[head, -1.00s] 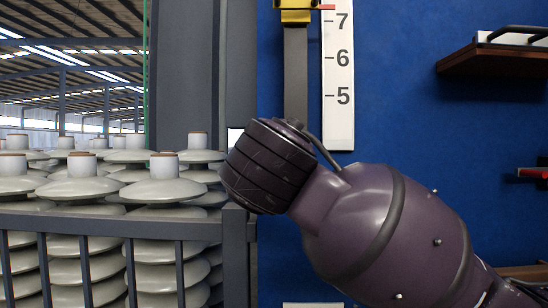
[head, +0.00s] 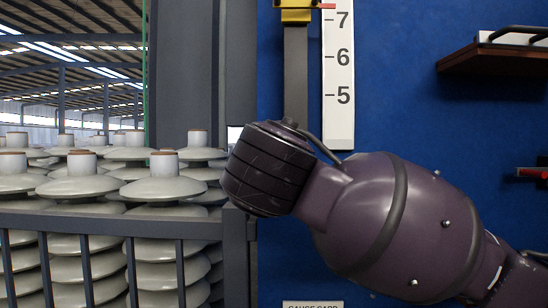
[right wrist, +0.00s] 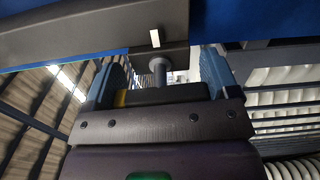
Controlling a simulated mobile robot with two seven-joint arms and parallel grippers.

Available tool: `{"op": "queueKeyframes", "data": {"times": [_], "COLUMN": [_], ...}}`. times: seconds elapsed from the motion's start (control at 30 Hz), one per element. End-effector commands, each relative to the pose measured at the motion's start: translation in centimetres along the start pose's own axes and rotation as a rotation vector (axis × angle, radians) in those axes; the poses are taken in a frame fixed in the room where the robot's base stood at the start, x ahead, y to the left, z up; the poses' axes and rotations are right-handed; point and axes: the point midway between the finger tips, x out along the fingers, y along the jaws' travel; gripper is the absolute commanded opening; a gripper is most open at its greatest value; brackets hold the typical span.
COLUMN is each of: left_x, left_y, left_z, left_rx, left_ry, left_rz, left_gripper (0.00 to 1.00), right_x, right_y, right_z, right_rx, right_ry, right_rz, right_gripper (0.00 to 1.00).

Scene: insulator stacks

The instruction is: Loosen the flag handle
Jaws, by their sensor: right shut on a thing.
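In the right wrist view my right gripper (right wrist: 163,76) has its two blue-grey fingers up on either side of a short grey stem (right wrist: 158,72). The stem rises to the underside of a dark beam, and I take it for the flag handle's shaft. The gripper is shut on the handle, whose gripped part is mostly hidden between the fingers. A small pale tab (right wrist: 155,38) shows on the beam above the stem. In the head view my right arm covers the gripper and handle. My left gripper is in neither view.
A grey upright post (head: 296,75) with a yellow slider (head: 296,10) stands beside a white numbered scale (head: 338,90) on a blue board. Insulator stacks (head: 165,190) stand behind a dark railing (head: 110,225) at left. A brown shelf (head: 495,60) juts out at upper right.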

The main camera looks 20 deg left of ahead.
Motion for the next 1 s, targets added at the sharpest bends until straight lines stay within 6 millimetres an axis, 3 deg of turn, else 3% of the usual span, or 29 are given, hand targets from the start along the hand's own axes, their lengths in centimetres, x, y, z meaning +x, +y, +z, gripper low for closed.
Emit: {"op": "queueKeyframes", "data": {"times": [0.6,0.63,0.73,1.0], "left_x": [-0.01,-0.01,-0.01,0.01], "left_y": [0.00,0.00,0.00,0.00], "left_z": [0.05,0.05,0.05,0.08], "left_rx": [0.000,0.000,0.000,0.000], "left_ry": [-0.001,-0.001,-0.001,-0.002], "left_rz": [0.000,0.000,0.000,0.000], "left_gripper": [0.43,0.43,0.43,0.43], "right_x": [-0.03,-0.03,-0.03,-0.13], "right_y": [-0.07,-0.07,-0.06,-0.03], "right_z": [-0.07,-0.07,-0.06,-0.05], "right_rx": [-0.045,-0.045,-0.045,-0.044], "right_ry": [0.002,0.002,0.002,0.002], "right_rz": [-0.001,-0.001,-0.001,0.000], "right_gripper": [0.57,0.82,0.98,1.00]}}
